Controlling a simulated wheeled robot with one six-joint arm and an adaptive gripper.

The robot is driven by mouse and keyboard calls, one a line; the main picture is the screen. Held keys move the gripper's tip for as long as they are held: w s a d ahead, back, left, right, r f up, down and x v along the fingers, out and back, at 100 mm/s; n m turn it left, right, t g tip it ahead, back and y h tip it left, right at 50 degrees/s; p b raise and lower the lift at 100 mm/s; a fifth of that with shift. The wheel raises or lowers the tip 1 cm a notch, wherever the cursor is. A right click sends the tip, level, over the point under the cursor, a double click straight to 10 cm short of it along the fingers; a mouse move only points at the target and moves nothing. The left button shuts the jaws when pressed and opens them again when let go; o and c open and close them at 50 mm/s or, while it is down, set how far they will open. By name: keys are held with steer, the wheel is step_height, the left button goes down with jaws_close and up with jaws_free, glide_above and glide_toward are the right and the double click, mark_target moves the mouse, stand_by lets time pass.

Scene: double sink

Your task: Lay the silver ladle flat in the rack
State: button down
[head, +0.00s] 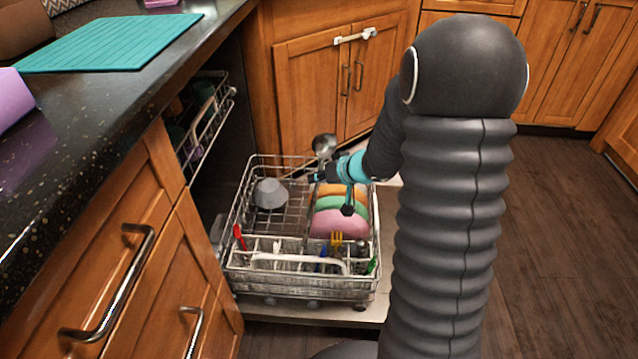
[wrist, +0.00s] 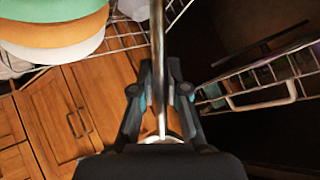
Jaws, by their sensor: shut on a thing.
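The silver ladle (head: 324,145) shows its round bowl above the back part of the pulled-out lower dishwasher rack (head: 233,235). My gripper (head: 324,178) is just below that bowl, over the rack. In the wrist view my gripper (wrist: 160,72) is shut on the ladle's thin handle (wrist: 158,40), which runs lengthwise between the fingers. Part of the bright bowl shows near the gripper's base in that view. The ladle is held, not lying in the rack. Its lower handle end is hard to make out in the head view.
Orange, green and pink plates (head: 328,222) stand in the rack's right half. A grey bowl (head: 270,194) sits at its back left. A cutlery basket (head: 290,262) with several utensils fills the front. The rack's middle left looks clear. An upper rack (head: 205,125) juts out at left.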

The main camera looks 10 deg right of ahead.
steer(key=shift+f, duration=0.7)
steer(key=c, duration=1.2)
jaws_free()
